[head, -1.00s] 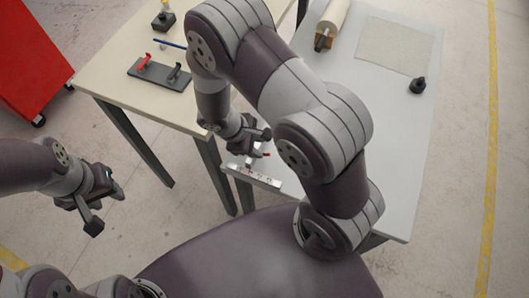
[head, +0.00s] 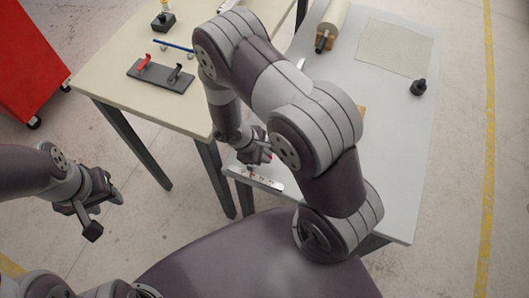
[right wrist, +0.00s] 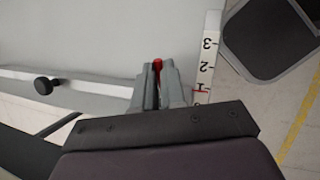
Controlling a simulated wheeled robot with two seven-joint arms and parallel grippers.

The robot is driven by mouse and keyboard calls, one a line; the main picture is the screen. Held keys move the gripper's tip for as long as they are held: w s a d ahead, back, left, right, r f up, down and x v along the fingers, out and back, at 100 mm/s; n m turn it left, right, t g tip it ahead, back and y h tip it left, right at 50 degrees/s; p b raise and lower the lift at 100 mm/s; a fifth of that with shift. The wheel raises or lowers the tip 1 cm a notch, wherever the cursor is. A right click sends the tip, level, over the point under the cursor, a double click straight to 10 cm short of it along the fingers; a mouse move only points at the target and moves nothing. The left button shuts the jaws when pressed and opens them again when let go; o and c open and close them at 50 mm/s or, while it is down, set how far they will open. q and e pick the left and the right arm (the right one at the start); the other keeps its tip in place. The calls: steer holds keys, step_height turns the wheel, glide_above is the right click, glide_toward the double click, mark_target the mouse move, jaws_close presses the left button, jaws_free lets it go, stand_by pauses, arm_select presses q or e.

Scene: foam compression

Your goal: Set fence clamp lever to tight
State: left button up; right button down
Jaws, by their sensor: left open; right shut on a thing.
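The fence (head: 255,179), a pale strip with dark and red marks, lies at the near left edge of the grey-white table; its numbered scale (right wrist: 207,62) shows in the right wrist view. My right gripper (head: 264,154) is over the table just behind the fence. In the right wrist view, my right gripper (right wrist: 159,85) is shut on the red lever (right wrist: 158,64), whose tip shows between the fingers. The rest of the lever and its clamp are hidden, so its setting cannot be told. My left gripper (head: 104,210) is open and empty above the floor, left of the tables.
A black plate (head: 160,77) with a red and a dark lever lies on the beige table (head: 110,75). A roll (head: 332,20), a textured sheet (head: 394,47) and a black knobbed object (head: 418,87) are on the grey-white table (head: 390,160). A red cabinet (head: 30,60) stands left.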

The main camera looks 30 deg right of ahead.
steer(key=shift+s+a+m+g, duration=0.15)
steer(key=shift+m+g, duration=0.1)
steer(key=shift+m, duration=0.3)
steer(key=shift+s+a+m+g, duration=0.1)
steer(key=shift+m+g, duration=0.15)
steer(key=shift+m, duration=0.3)
steer(key=c, duration=1.2)
jaws_free()
steer(key=shift+r, duration=0.1)
steer(key=v, duration=1.2)
steer(key=shift+r+p, duration=0.3)
steer(key=shift+p, duration=0.1)
